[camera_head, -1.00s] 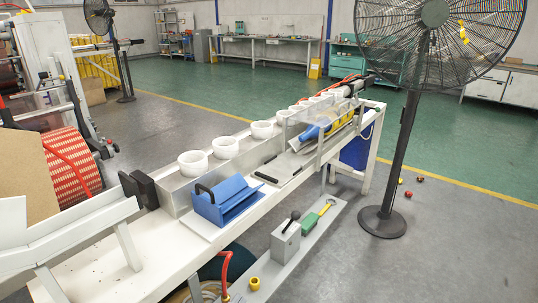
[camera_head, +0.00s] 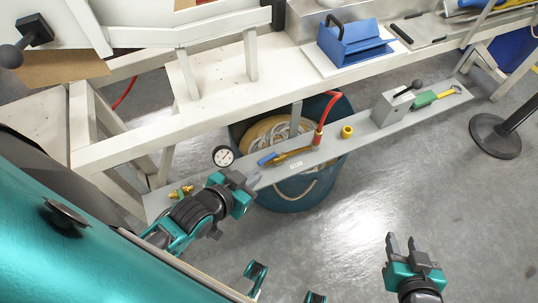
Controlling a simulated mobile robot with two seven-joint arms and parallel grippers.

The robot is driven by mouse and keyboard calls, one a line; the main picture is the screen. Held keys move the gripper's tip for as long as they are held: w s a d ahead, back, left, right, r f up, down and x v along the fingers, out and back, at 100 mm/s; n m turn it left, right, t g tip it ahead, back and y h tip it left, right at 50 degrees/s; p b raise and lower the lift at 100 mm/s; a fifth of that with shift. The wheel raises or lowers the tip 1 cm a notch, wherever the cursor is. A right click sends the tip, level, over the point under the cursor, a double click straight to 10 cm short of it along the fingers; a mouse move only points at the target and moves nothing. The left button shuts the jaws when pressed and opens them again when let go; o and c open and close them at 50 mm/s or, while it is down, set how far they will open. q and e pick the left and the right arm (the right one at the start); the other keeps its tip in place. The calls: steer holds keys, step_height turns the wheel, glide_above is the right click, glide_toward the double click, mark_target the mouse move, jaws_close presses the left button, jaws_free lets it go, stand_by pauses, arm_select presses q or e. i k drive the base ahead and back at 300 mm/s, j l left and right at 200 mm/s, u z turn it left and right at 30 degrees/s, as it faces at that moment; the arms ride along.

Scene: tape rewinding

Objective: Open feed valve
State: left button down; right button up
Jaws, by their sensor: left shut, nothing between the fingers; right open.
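The blue handle points left, roughly in line with the shelf. I take this to be the feed valve; no readable label confirms it. My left gripper (camera_head: 251,179) is shut and empty, in front of and slightly left of the blue handle, apart from it in the picture. My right gripper (camera_head: 403,241) is open and empty over the floor at the lower right, away from the shelf.
A round gauge (camera_head: 223,156) and brass fittings (camera_head: 181,192) are left on the shelf (camera_head: 364,138). A yellow fitting (camera_head: 347,132) and a grey lever box (camera_head: 393,108) are to the right. A teal bucket (camera_head: 307,191) stands beneath. The white bench (camera_head: 300,92) overhangs behind.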

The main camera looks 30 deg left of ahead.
mark_target(278, 151)
steer(key=l+u, duration=0.1)
steer(key=u, duration=0.25)
steer(key=i+l+u, duration=0.1)
steer(key=u, duration=0.3)
steer(key=l+u, duration=0.15)
steer(key=u, duration=0.2)
steer(key=l+u, duration=0.25)
steer(key=l, duration=0.2)
steer(key=l+u, duration=0.4)
steer(key=l, duration=0.7)
steer(key=k+l, duration=0.15)
steer(key=l, duration=0.65)
steer(key=u, duration=0.05)
